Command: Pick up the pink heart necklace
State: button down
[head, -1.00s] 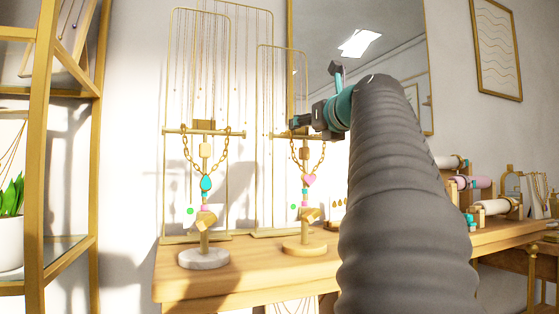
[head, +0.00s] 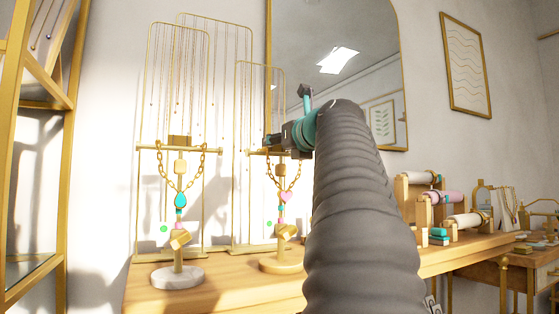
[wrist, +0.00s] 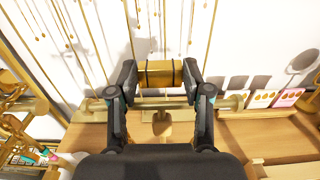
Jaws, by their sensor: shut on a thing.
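The pink heart necklace (head: 287,196) hangs in a gold chain from the right display stand (head: 282,266), with the heart in front of the post. My gripper (head: 274,141) is at the top of that stand, just above its crossbar. In the wrist view, my gripper (wrist: 158,74) is shut on a gold block (wrist: 158,73), with one finger at each end. The stand's crossbar (wrist: 235,102) lies below the block. I cannot tell whether the block is joined to the chain. The chain is hidden in the wrist view.
A similar stand (head: 178,277) with a teal drop necklace (head: 180,201) is to the left. Tall gold racks (head: 150,85) of thin chains stand close behind. A mirror (head: 345,100) is on the wall. Rolls on a holder (head: 468,221) stand at the right of the wooden table (head: 150,300).

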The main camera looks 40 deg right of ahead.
notch_tip(320, 180, up, 5)
jog(key=p, duration=0.3)
jog(key=s+r+p, duration=0.1)
jog(key=s+r, duration=0.5)
jog(key=s, duration=0.5)
jog(key=shift+s, duration=0.35)
jog(key=shift+s+d, duration=0.1)
jog(key=shift+s+a+r, duration=0.2)
jog(key=shift+s+r, duration=0.15)
jog(key=shift+s, duration=0.45)
jog(key=shift+s+a+r, duration=0.15)
jog(key=shift+s+r, duration=0.15)
jog(key=shift+s, duration=0.45)
jog(key=shift+s+a+r, duration=0.2)
jog(key=shift+s+r, duration=0.15)
jog(key=shift+s, duration=0.45)
